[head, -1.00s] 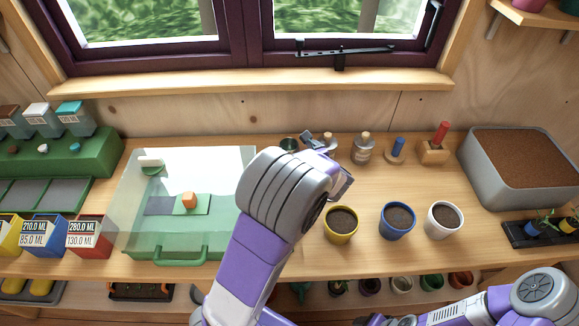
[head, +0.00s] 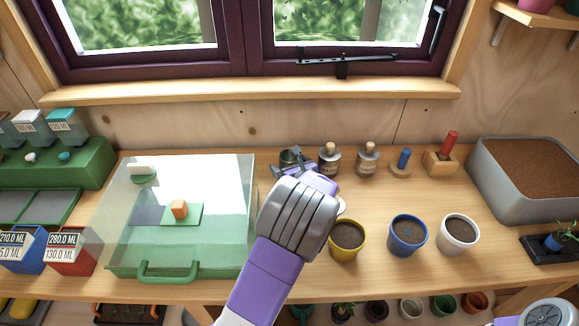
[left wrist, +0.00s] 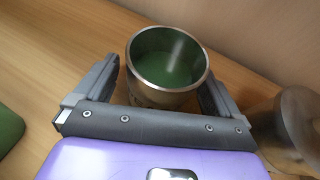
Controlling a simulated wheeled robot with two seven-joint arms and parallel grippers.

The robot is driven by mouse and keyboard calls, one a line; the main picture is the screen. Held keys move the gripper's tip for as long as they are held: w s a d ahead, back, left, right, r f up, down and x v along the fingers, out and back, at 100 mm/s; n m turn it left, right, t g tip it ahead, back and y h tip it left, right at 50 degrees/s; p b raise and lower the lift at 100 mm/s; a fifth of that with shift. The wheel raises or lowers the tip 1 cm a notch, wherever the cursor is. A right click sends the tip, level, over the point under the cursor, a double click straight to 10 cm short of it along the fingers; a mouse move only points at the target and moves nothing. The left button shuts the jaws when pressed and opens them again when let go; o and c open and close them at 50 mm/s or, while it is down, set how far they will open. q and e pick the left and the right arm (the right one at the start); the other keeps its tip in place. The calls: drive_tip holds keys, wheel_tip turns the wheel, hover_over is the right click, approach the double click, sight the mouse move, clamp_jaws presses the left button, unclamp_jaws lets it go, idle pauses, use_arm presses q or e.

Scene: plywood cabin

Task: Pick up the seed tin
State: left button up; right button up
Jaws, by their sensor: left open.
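The seed tin is a small open metal tin (head: 287,157) at the back of the bench, partly hidden by my left gripper (head: 293,164). In the left wrist view the tin (left wrist: 168,62) stands upright, with a shiny rim and a green inside. My left gripper (left wrist: 158,80) is open, with one finger on each side of the tin. A small gap shows at the left finger; the right finger is very close to the tin's wall, and I cannot tell if it touches. My right gripper is out of view.
Two corked bottles (head: 329,160) stand just right of the tin. Yellow (head: 346,253), blue (head: 407,251) and white (head: 457,249) pots of soil stand in front to the right. A clear-lidded green case (head: 115,263) is on the left. The wooden wall is close behind.

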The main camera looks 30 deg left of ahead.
use_arm(q)
drive_tip(key=shift+w+a+f, duration=0.1)
drive_tip(key=shift+a, duration=0.05)
drive_tip(key=c, duration=1.1)
